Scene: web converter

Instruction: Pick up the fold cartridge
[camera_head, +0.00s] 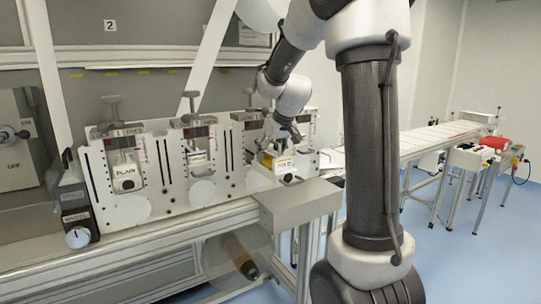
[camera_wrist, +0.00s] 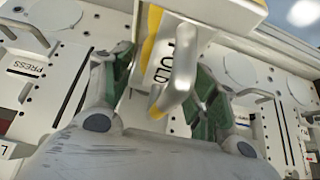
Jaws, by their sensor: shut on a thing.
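The fold cartridge (camera_head: 284,164) is a white block with a yellow band and dark lettering. In the head view it is at the front of the machine's right part, below my gripper (camera_head: 282,142). In the wrist view the cartridge (camera_wrist: 212,28) fills the top middle, with part of the lettering and a grey metal handle (camera_wrist: 180,75) facing the camera. My gripper's green-padded fingers (camera_wrist: 163,88) are on both sides of the cartridge and shut on it. I cannot tell whether the cartridge is clear of the machine.
A cartridge marked PLAIN (camera_head: 125,176) sits in the left station of the white machine panel (camera_head: 150,200). More stations with clamp knobs stand between. A grey box (camera_head: 300,200) is in front below. A conveyor (camera_head: 430,138) and a small bench (camera_head: 470,158) are at right, with open blue floor.

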